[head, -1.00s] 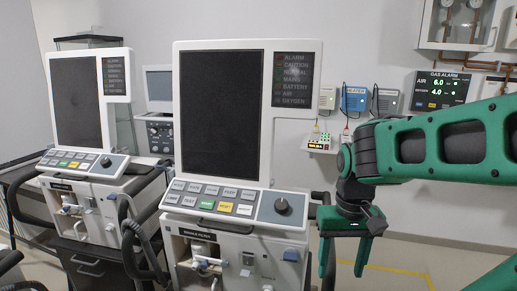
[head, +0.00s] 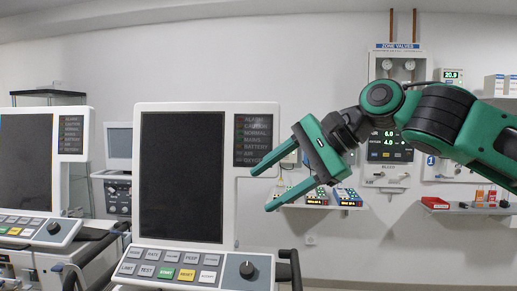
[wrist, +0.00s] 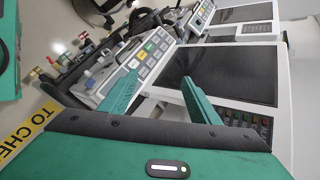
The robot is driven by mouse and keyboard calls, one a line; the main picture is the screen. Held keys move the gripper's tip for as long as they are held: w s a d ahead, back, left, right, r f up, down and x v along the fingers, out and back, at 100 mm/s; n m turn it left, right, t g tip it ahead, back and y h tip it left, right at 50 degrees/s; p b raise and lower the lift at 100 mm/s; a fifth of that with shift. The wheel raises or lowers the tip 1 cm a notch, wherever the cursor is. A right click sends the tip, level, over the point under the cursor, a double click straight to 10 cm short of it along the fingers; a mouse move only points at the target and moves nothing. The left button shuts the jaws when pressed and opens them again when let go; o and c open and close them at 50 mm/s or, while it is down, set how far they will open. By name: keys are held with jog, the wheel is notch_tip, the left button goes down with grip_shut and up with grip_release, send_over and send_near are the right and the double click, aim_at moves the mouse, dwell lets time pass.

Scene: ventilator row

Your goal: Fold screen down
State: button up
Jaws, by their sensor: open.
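The nearer ventilator's screen (head: 182,178) stands upright above its button panel (head: 172,268), with a dark display and a column of indicator labels at its upper right. It also shows, turned sideways, in the wrist view (wrist: 232,75). My gripper (head: 260,190) is open and empty, to the right of the screen in the head view, with its fingers pointing left toward the screen's right edge. In the wrist view my gripper's two green fingers (wrist: 158,88) spread apart in front of the screen and panel. I cannot tell whether a finger touches the screen.
A second ventilator with an upright screen (head: 30,165) stands at the left. A wall shelf (head: 322,205) with small devices is behind my gripper. A gas alarm panel (head: 392,145) and a valve box (head: 397,72) hang on the wall.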

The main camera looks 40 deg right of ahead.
notch_tip(320, 180, up, 7)
jog(key=d+m+t+y, duration=0.1)
jog(key=d+m+y, duration=0.1)
jog(key=m+y, duration=0.1)
jog(key=m+t+y, duration=0.2)
jog(key=m+y, duration=0.3)
jog(key=m, duration=0.3)
send_near(261, 145)
jog(key=w+d, duration=0.2)
jog(key=x, duration=1)
jog(key=shift+a+f, duration=0.1)
jog(key=shift+a, duration=0.1)
jog(key=c, duration=1.4)
grip_shut()
